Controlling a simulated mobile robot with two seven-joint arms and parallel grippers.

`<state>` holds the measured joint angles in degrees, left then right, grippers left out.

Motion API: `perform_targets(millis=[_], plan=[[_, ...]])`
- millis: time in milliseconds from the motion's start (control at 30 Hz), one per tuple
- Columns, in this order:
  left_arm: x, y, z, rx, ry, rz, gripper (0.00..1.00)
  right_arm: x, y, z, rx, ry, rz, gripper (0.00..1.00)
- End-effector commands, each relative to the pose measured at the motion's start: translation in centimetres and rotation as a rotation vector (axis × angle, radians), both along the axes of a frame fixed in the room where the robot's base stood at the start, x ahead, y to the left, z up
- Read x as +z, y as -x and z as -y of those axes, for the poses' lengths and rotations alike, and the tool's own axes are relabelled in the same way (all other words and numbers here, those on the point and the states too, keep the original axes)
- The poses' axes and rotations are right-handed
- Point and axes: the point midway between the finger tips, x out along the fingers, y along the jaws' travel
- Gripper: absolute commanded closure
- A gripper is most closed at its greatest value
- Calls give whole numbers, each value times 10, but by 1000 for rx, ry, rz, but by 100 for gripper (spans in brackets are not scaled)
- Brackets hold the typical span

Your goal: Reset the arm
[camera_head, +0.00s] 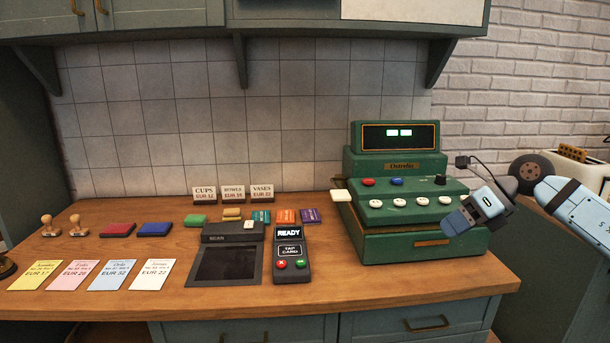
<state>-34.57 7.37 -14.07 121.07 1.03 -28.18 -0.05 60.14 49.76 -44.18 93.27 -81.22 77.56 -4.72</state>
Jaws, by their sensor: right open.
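My right arm comes in from the right edge, and its gripper (459,221) is in front of the right side of the green cash register (405,245). The gripper points down and left, near the register's right-hand keys. I cannot tell whether it touches the register. Nothing shows held in it, and its fingers are small and partly overlapped. The register has a lit display (398,133), red and blue buttons, several white keys and a white lever (341,196) on its left. My left gripper is not in view.
A card terminal (291,255) reading READY and a black pad (227,265) lie on the wooden counter (340,300). A shelf hangs above. Free room is at the counter's front.

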Motion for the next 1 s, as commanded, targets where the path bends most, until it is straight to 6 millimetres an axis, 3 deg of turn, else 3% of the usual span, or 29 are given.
perform_targets(millis=[33, 200, 400, 667, 867, 1000], plan=[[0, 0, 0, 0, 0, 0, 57, -20, 7, -26, 20, -94, -30, 43], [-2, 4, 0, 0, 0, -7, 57, -57, 34, -98, 24, -429, -130, 43], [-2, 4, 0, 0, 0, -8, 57, -86, 66, -152, -74, -821, -297, 43], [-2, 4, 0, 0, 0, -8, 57, -123, 97, -177, -354, -1278, -570, 43], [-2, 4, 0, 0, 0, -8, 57, -169, 119, -170, -678, -1560, -813, 43], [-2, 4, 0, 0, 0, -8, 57, -213, 142, -158, -954, -1708, -993, 43]])
